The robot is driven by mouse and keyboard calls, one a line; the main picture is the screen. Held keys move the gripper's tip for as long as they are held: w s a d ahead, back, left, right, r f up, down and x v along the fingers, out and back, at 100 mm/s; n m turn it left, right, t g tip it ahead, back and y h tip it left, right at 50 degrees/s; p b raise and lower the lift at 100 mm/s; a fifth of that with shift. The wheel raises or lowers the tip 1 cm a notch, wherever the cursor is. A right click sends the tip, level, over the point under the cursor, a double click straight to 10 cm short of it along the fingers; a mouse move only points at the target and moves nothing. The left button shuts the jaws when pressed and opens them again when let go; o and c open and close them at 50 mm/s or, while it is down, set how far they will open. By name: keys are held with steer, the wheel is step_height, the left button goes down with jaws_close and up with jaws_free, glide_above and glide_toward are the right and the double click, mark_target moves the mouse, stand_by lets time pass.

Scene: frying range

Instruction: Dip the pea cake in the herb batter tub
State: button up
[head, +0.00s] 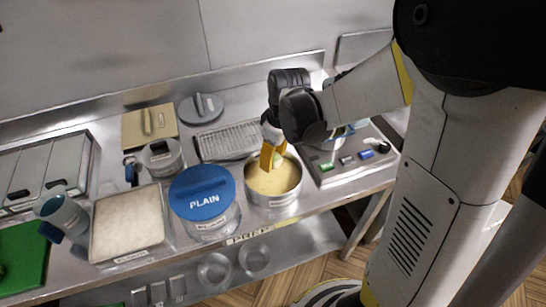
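An open steel tub (273,203) of yellowish batter stands near the front edge of the counter; its label is too small to read. My gripper (272,162) points down into the tub's mouth, its orange fingers at the back half of the opening. A small pale green piece, seemingly the pea cake (279,160), shows between the fingers, mostly hidden by them. Whether it touches the batter cannot be told. A second tub (210,222), just left, is covered by a blue lid (202,190) marked PLAIN.
A pale-filled tray (128,222) lies left of the lidded tub. A wire rack (230,141) lies behind the tubs. A control panel (350,160) with coloured buttons is at the right. A grey lid (201,108), small steel pot (162,157) and green board (22,258) also occupy the counter.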

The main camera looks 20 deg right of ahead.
steer(key=shift+r+p, duration=1.15)
steer(key=shift+r, duration=0.4)
